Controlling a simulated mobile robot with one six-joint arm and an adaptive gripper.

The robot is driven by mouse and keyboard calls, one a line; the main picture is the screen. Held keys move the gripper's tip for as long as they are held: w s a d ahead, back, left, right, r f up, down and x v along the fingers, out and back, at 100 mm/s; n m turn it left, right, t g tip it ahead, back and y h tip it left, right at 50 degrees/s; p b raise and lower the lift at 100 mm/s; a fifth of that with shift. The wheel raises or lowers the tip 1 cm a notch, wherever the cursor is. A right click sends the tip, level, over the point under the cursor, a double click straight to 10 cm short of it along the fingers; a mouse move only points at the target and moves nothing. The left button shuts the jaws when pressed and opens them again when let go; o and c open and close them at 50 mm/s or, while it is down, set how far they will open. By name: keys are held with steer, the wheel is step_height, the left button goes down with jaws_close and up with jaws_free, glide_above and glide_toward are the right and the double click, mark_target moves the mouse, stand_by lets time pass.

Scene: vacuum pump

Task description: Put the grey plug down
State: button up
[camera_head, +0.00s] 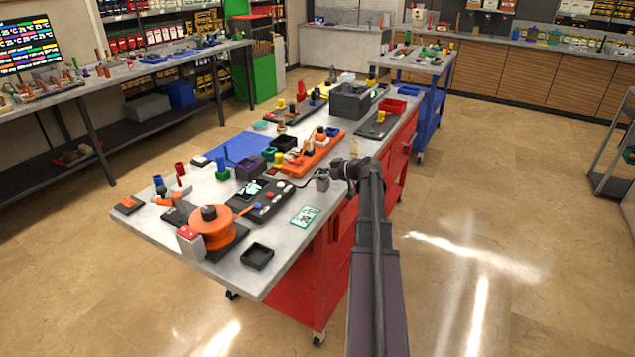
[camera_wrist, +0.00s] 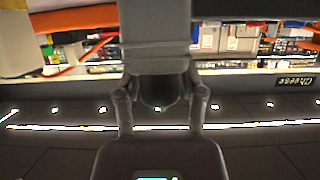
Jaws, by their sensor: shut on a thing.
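My gripper (camera_head: 335,169) is over the right edge of the main workbench, in its middle stretch. It is shut on the grey plug (camera_head: 322,182), a small grey piece at the fingertips. In the wrist view a large grey block (camera_wrist: 158,35), seemingly the plug, fills the upper middle beyond the two fingers (camera_wrist: 158,95). I cannot tell whether the plug's underside touches the grey bench top (camera_head: 300,235) or hangs just above it.
An orange tray (camera_head: 310,157) with parts lies left of my gripper. A black panel (camera_head: 260,199), a white-green card (camera_head: 305,216), an orange spool (camera_head: 215,232) and an empty black tray (camera_head: 257,255) are nearer. Bare bench top shows around the card.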

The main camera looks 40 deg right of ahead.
steer(key=shift+f, duration=0.5)
steer(key=shift+f+b, duration=0.15)
steer(key=shift+b, duration=0.2)
steer(key=o, duration=1.2)
steer(key=shift+r+p, duration=0.3)
steer(key=p+v, duration=0.4)
steer(key=v, duration=0.8)
steer(key=shift+f, duration=0.1)
